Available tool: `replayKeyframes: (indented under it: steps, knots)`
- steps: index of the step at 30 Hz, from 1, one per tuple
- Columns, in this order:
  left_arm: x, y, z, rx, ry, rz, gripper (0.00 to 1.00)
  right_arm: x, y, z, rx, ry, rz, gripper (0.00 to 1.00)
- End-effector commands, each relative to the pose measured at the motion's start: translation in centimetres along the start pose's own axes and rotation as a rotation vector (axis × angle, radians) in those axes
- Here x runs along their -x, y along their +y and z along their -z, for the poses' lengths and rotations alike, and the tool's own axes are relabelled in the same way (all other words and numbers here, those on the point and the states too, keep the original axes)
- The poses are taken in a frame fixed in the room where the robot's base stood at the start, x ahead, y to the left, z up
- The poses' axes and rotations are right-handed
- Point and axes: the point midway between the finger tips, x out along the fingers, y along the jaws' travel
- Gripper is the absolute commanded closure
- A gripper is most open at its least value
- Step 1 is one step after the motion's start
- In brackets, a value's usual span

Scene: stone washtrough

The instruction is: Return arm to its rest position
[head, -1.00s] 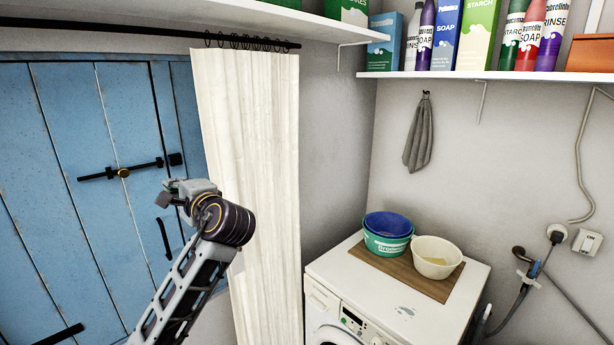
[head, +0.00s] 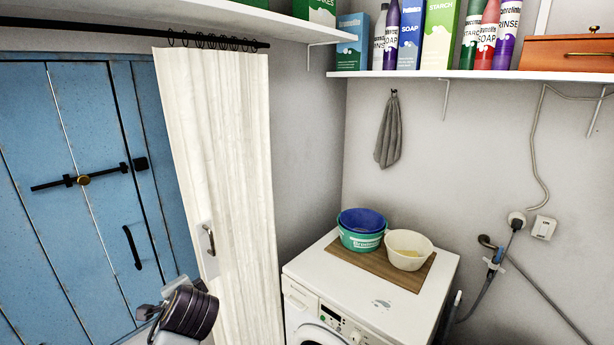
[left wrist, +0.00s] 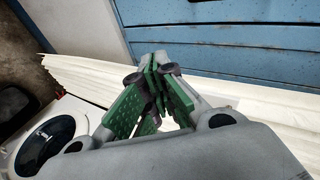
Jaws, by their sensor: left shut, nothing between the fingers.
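My left arm shows at the bottom left of the head view, where only a dark joint and some grey parts are visible. Its fingers are not visible there. In the left wrist view my left gripper (left wrist: 158,85) is shut and empty, its green finger pads together. The cream curtain (head: 222,180) hangs behind the arm in the head view, and pale cloth (left wrist: 270,95) spreads beyond the fingers in the wrist view. My right gripper is in neither view.
A blue plank door (head: 70,190) with a black bolt is at left. A white washing machine (head: 300,270) carries a wooden board (head: 345,258) with basins (head: 408,248). Shelves (head: 420,75) with boxes and bottles run above. A grey cloth (head: 388,135) hangs from a hook.

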Motion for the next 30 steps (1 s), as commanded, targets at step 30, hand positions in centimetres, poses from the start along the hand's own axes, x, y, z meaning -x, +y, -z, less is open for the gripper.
replayKeyframes:
  steps: [30]
  knots:
    - [6.0, 23.6, -9.6, 0.464, -0.100, -0.658, 1.00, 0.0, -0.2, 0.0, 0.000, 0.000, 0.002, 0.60]
